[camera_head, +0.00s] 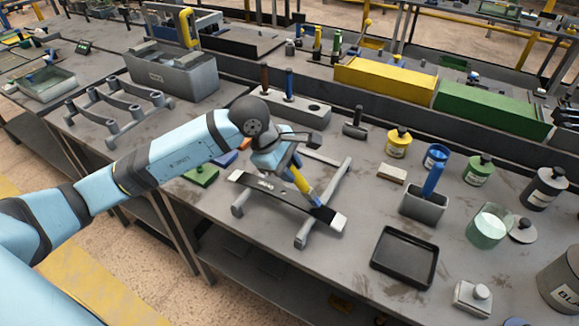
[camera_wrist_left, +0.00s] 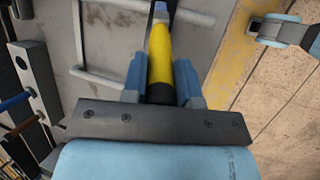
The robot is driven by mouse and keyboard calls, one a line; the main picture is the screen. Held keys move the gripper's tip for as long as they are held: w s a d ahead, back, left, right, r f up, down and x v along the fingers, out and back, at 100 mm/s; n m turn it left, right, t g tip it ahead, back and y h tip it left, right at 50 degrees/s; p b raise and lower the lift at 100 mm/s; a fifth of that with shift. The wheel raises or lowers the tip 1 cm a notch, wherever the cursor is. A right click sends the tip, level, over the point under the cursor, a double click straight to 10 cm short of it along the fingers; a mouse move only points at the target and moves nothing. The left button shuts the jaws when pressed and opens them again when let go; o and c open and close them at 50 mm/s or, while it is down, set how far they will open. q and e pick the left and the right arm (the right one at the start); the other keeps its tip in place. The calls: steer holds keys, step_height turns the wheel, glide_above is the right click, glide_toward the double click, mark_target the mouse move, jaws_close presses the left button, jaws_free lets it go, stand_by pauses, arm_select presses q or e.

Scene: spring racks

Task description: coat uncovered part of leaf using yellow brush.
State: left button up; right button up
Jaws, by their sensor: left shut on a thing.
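The leaf (camera_head: 276,192) is a long, dark, slightly curved bar lying across a grey stand (camera_head: 302,238). Most of it is black, with a small pale mark near its left part, and its right end (camera_head: 338,222) is pale. My left gripper (camera_head: 293,172) is above the leaf and shut on the yellow brush (camera_head: 302,182). The brush slants down to the right, its lower tip at the leaf's dark part just left of the pale end. I cannot tell whether it touches. The left wrist view shows the brush's yellow handle (camera_wrist_left: 160,50) between both fingers (camera_wrist_left: 160,78).
A grey holder (camera_head: 423,205) with a blue-handled brush and a black tray (camera_head: 404,256) stand to the right. Yellow (camera_head: 398,146), blue and green pots stand behind. A green block (camera_head: 201,175) lies left of the leaf. An empty rack (camera_head: 118,106) is further left.

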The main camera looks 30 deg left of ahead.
arm_select(q)
steer(key=shift+f+b, duration=0.5)
stand_by(0.3)
steer(key=shift+b, duration=0.7)
steer(key=shift+f+b, duration=0.1)
steer(key=shift+b, duration=0.7)
steer(key=shift+d, duration=1.2)
